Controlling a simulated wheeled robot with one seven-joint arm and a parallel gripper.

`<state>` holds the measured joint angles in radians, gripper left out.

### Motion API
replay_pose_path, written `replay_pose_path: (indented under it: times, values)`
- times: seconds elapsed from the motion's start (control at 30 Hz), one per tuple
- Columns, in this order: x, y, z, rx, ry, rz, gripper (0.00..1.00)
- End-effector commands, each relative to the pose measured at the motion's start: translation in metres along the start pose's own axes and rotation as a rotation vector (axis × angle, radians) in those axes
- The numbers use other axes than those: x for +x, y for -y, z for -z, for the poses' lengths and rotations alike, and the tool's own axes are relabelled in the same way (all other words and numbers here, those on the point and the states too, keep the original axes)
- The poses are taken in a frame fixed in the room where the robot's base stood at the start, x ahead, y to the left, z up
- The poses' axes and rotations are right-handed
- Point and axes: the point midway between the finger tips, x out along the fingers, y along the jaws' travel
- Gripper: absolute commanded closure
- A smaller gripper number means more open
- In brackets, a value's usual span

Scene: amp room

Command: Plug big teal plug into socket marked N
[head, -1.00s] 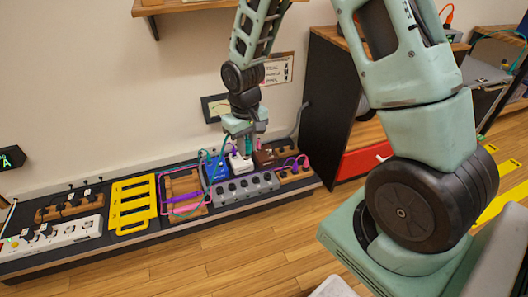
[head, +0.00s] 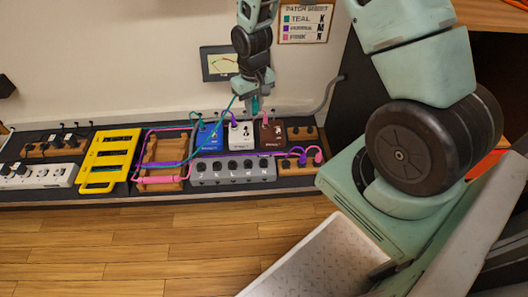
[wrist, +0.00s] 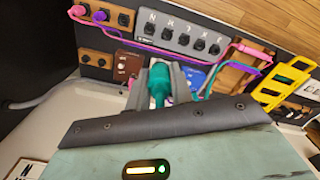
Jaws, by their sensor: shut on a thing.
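My gripper (head: 256,108) is shut on the big teal plug (wrist: 159,84), which sits between its fingers in the wrist view. In the head view it hangs above the back of the pedals, near the wall, with the plug clear of any socket. A thin teal cable (head: 214,121) runs from the gripper down to the left. The grey socket strip (head: 234,180) lies in front of the pedals, with letters along its front. The socket marked N (head: 264,164) is at its right end and looks empty. In the wrist view the strip's N end (wrist: 152,33) is at the left.
Blue (head: 209,136), white (head: 242,134) and brown (head: 272,133) pedals stand behind the strip. Purple and pink plugs (head: 311,156) sit in a wooden block at right. A yellow rack (head: 109,158) and wooden frame (head: 165,164) carrying cables lie left. A wall sheet (head: 305,24) lists colours.

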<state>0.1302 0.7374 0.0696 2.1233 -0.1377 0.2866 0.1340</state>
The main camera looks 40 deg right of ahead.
Motion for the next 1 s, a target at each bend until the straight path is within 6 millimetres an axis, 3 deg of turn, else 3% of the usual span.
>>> replay_pose_path:
  times: [0.03,0.1,0.3,0.4,0.6,1.0]
  values:
    - [0.040,-0.004,0.000,0.010,0.002,0.000,1.00]
    - [0.070,-0.009,0.001,0.022,0.002,0.000,1.00]
    - [0.145,-0.024,0.002,0.055,0.001,-0.004,1.00]
    - [0.170,-0.029,0.002,0.067,-0.001,-0.006,1.00]
    - [0.191,-0.035,0.001,0.078,-0.002,-0.008,1.00]
    - [0.201,-0.035,0.001,0.079,-0.003,-0.008,1.00]
